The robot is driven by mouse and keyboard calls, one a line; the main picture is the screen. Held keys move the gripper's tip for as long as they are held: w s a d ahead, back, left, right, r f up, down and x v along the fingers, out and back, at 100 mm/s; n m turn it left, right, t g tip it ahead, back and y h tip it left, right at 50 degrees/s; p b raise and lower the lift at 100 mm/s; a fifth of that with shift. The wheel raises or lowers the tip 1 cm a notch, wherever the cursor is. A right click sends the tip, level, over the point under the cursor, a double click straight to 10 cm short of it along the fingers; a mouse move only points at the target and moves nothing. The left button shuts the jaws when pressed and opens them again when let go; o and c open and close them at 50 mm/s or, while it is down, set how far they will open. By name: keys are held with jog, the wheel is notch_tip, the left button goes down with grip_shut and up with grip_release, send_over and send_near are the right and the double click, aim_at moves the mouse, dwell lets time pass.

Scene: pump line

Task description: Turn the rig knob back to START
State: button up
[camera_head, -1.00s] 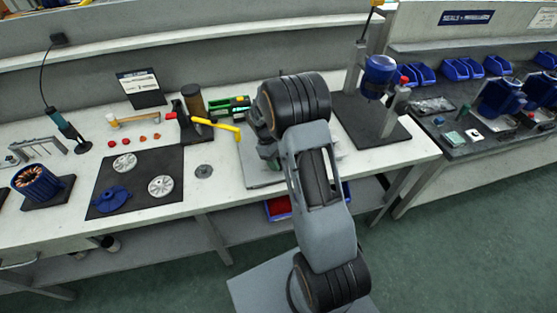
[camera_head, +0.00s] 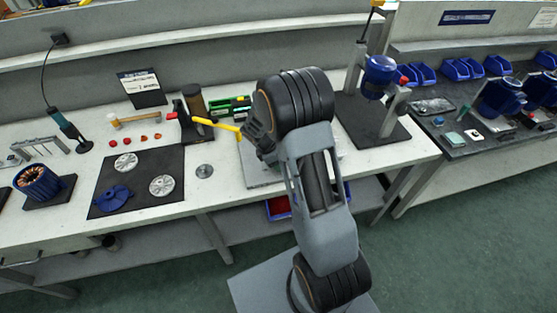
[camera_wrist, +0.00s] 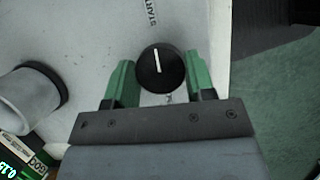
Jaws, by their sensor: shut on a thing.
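The rig knob (camera_wrist: 160,78) is round and black with a white pointer line, seen in the wrist view on a pale panel. Its line points up and slightly left, toward the printed START label (camera_wrist: 152,13). My gripper (camera_wrist: 160,68) has its green fingers on the left and right sides of the knob, shut on it. Another mark below the knob is partly hidden by the gripper. In the head view my gripper (camera_head: 262,143) is over the pale rig plate (camera_head: 256,178), and my arm hides the knob.
A grey-white cylinder with a dark ring (camera_wrist: 32,98) stands left of the knob in the wrist view. In the head view a yellow handle (camera_head: 216,124) reaches close to my gripper. A motor stand (camera_head: 375,125) is to the right, and a dark mat (camera_head: 140,180) with parts lies left.

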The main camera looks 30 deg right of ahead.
jog(key=shift+n, duration=0.4)
jog(key=o, duration=0.9)
jog(key=v, duration=1.3)
jog(key=shift+s+a+r, duration=0.15)
jog(key=shift+r, duration=0.25)
jog(key=shift+s+a+r+m+t+y, duration=0.75)
jog(key=shift+s+r+m, duration=0.45)
jog(key=shift+s+m, duration=1.6)
jog(key=shift+s+a+r+m+t+y, duration=0.65)
jog(key=shift+s+r+m+t, duration=0.45)
jog(key=shift+s+m, duration=1.7)
jog(key=shift+s+a+r+m+t+y, duration=0.65)
jog(key=shift+s+r+m, duration=0.65)
jog(key=shift+s+m, duration=1.45)
